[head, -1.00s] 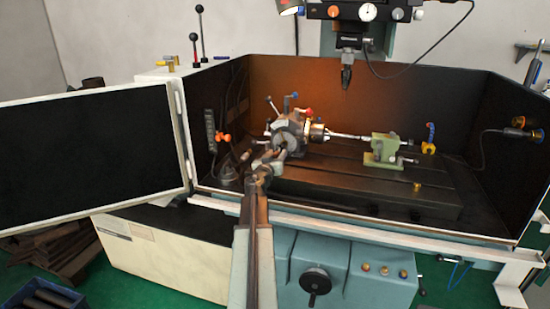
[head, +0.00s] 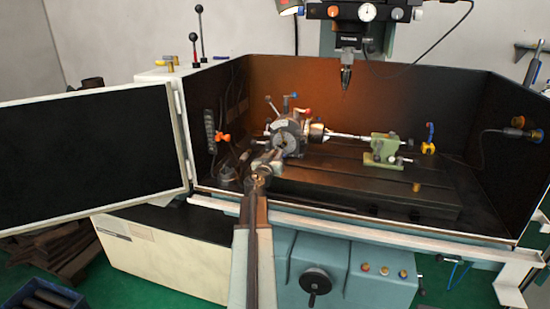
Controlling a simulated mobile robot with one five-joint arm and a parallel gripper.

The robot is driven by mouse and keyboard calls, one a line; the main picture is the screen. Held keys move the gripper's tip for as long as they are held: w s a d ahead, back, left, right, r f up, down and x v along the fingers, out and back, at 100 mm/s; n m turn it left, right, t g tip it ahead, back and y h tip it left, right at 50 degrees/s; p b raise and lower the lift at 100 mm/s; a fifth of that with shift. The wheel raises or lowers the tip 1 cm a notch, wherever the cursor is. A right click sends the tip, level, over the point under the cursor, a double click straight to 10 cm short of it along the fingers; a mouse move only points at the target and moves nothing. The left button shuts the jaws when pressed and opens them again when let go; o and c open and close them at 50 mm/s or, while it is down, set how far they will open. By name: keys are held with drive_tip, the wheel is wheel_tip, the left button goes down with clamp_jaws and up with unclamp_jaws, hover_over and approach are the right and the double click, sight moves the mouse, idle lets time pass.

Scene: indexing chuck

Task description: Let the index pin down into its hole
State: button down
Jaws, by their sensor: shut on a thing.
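The indexing chuck unit (head: 291,133) stands on the machine table, a grey body with several small levers on top, one with a red knob and one blue. A workpiece bar (head: 348,136) runs from its chuck to the green tailstock (head: 381,150). My gripper (head: 275,157) is at the front left face of the chuck unit, at the end of my arm. It looks shut, but what it holds is too small and covered to make out. The index pin and its hole cannot be told apart here; my gripper and the unit's body hide that area.
The slotted machine table (head: 350,190) is mostly clear at the front. Dark enclosure walls stand behind and at the sides, with the open door (head: 90,150) at left. The spindle tool (head: 346,78) hangs above. A yellow and blue item (head: 429,140) stands right of the tailstock.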

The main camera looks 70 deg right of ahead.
drive_tip(key=shift+d, duration=0.65)
drive_tip(key=c, duration=1.4)
unclamp_jaws()
drive_tip(key=shift+c, duration=0.2)
drive_tip(key=shift+a, duration=0.15)
drive_tip(key=shift+s+a, duration=0.15)
drive_tip(key=shift+a, duration=2.8)
